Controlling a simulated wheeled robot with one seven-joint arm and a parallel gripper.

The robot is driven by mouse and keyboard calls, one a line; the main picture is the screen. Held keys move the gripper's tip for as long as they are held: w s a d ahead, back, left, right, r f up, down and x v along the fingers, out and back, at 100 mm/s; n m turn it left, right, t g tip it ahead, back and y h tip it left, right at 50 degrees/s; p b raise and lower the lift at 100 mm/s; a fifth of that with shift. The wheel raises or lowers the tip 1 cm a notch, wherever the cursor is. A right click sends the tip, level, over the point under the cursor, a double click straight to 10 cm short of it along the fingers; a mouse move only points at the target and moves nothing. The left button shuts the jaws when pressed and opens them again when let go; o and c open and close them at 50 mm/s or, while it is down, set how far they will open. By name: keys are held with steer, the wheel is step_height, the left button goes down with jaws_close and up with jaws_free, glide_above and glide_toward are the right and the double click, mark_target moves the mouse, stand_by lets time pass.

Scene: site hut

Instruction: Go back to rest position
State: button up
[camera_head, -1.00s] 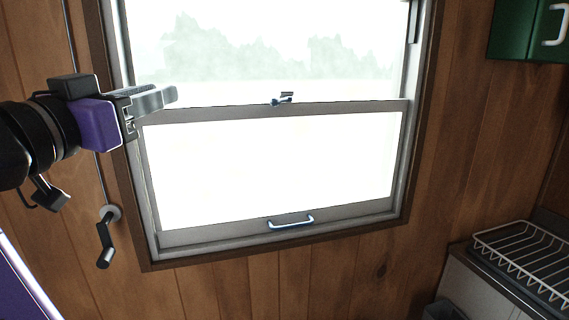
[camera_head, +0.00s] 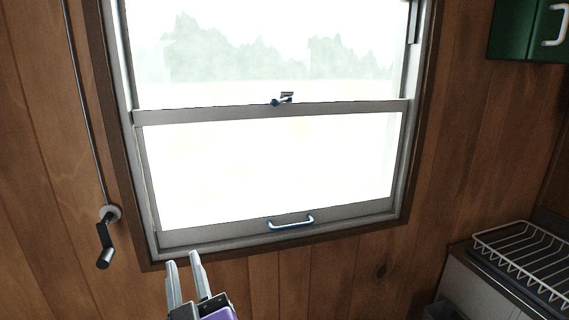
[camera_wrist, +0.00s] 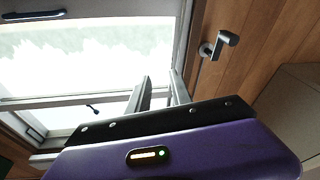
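My gripper (camera_head: 184,272) shows at the bottom of the head view, below the window's lower left corner. Its two grey fingers point up and stand apart with a small gap, with nothing between them. In the wrist view the fingers (camera_wrist: 160,95) reach past my purple gripper body toward the window. The gripper appears clear of the window, the handle and the crank.
A sash window (camera_head: 270,222) fills the middle, with a pull handle (camera_head: 291,222) on its bottom rail and a latch (camera_head: 283,98) mid-frame. A crank (camera_head: 105,238) hangs at left. A dish rack (camera_head: 520,260) stands right, below a green cabinet (camera_head: 520,28).

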steer(key=s+d+f+m+h, duration=0.1)
steer(key=s+d+f, duration=0.55)
steer(key=d, duration=0.35)
steer(key=s+d+f+m, duration=0.1)
steer(key=s+d+f, duration=0.5)
steer(key=s+d, duration=0.25)
steer(key=s+d+f+m+g+h, duration=0.1)
steer(key=s+d+f+m+h, duration=0.2)
steer(key=s+d, duration=0.6)
steer(key=s+d+f+m+g+h, duration=0.2)
steer(key=s+d, duration=0.6)
steer(key=s, duration=0.5)
steer(key=f+m+h, duration=0.1)
steer(key=h, duration=0.1)
steer(key=shift+s+d+f+g+h, duration=0.3)
steer(key=shift+d, duration=0.1)
